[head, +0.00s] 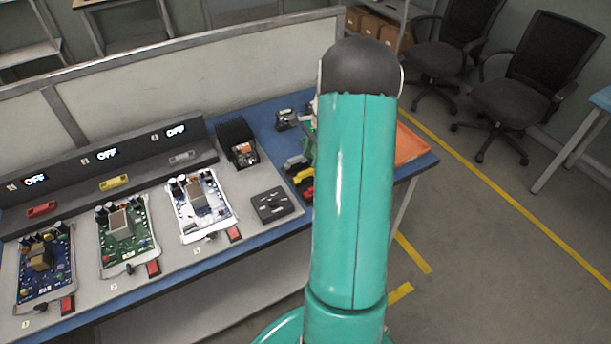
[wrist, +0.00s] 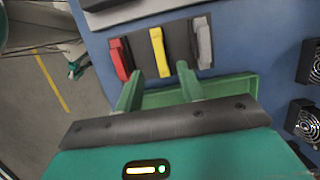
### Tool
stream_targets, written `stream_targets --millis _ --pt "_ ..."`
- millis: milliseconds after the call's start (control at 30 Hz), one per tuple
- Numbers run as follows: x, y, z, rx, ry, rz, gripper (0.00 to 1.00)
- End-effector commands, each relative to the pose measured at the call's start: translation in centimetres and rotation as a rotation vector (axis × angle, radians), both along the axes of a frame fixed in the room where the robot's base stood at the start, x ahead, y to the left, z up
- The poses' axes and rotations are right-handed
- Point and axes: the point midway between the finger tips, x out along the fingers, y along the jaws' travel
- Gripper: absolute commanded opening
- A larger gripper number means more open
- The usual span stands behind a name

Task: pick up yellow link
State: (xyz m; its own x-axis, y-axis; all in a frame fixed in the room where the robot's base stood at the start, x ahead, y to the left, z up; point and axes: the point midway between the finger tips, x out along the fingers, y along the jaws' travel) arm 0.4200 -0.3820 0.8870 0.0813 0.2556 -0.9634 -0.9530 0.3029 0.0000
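The yellow link (wrist: 157,52) lies on a dark base on the blue table, between a red link (wrist: 120,57) and a grey link (wrist: 203,42). In the wrist view, my gripper (wrist: 158,76) is open and points at it. The two green fingers are apart, with nothing between them. The near end of the yellow link shows just beyond the gap between the fingertips; I cannot tell how far above it they are. In the head view, the yellow link (head: 301,175) shows at the left edge of my arm, which hides most of my gripper.
Two black fans (wrist: 305,122) stand right of my gripper in the wrist view. The head view shows several circuit boards (head: 126,234), a panel with OFF displays (head: 107,165), a black box (head: 238,141) and an orange tray (head: 409,146). Chairs (head: 512,98) stand beyond the table.

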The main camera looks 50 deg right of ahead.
Motion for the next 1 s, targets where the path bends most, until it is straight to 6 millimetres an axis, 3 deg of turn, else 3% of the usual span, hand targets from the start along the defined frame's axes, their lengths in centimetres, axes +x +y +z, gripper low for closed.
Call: stream_targets --millis 433,700,900,1000 --pt "0.6 1.6 -4.9 0.002 0.002 0.001 0.39" --pt "0.6 1.7 -5.3 -0.001 -0.001 0.0 0.39" --pt "0.6 1.7 -5.2 -0.001 0.0 0.001 0.01" --pt "0.6 1.7 -5.2 -0.001 -0.001 0.001 0.0"
